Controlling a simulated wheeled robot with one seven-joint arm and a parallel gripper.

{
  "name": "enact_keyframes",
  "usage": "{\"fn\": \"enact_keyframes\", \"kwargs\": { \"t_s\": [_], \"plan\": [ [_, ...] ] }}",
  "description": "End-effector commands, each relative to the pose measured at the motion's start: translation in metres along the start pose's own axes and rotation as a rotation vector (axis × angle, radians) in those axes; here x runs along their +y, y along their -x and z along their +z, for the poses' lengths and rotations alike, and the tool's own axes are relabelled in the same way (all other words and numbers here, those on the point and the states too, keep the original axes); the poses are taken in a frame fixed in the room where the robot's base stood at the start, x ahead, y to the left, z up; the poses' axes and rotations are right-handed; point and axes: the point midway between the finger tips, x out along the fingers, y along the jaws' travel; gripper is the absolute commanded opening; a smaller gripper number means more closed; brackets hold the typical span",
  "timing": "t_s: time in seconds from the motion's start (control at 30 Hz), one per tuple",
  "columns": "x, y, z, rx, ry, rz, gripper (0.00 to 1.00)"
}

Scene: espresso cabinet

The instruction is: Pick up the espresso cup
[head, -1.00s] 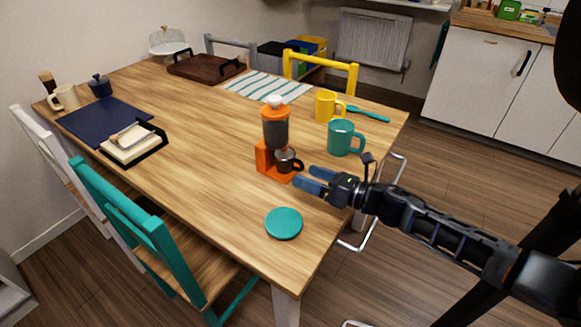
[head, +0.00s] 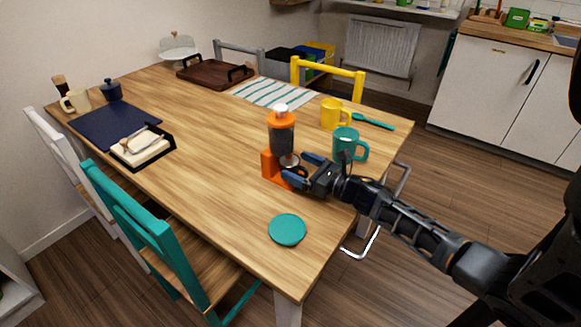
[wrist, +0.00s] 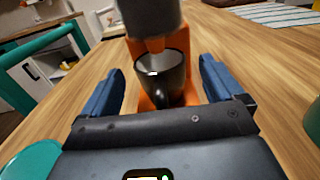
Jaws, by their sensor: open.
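The espresso cup (wrist: 161,78) is small, dark and glossy, with its handle toward my gripper in the wrist view. It stands upright in the orange coffee machine (wrist: 191,58), under the spout. In the head view the machine (head: 281,140) stands near the table's right side, and the cup (head: 289,161) shows only in part behind my fingers. My gripper (head: 299,168) is open, with blue fingers. In the wrist view its fingers (wrist: 160,82) lie left and right of the cup, with visible gaps. The cup's far side is hidden.
A teal mug (head: 346,146) stands close behind my gripper, with a yellow mug (head: 331,113) beyond it. A teal coaster (head: 287,229) lies nearer the front edge. A black napkin holder (head: 157,153) is farther left. The tabletop between holder and machine is clear.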

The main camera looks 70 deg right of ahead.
Motion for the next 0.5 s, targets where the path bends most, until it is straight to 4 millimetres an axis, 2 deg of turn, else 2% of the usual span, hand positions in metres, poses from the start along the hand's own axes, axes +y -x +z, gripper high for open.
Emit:
{"fn": "enact_keyframes", "kwargs": {
  "t_s": [0.2, 0.5],
  "plan": [
    [0.001, -0.017, 0.000, 0.000, -0.001, 0.001, 0.94],
    [0.000, -0.018, 0.000, 0.000, 0.000, 0.000, 0.94]
  ]
}}
